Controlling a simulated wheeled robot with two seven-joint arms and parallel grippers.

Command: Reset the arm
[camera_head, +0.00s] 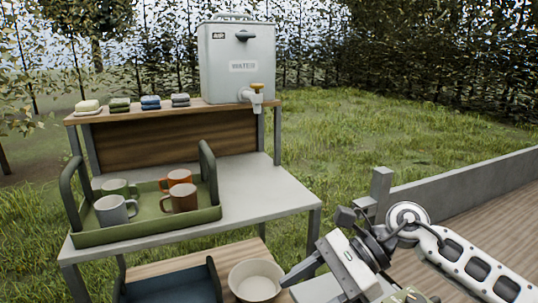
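My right arm comes in from the right edge. Its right gripper (298,273) is low in the picture, with a dark finger pointing left, close to the rim of a cream bowl (256,281) in this view. I cannot tell whether it touches the bowl. The fingers overlap in view, so its opening and any held thing cannot be made out. My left gripper and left arm are not in view.
A green tray (150,232) with several mugs stands on a grey table (262,192). A water dispenser (238,62) and folded cloths (150,102) sit on the shelf behind. A blue-lined tray (172,288) is lower left. A low wall (465,182) runs right.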

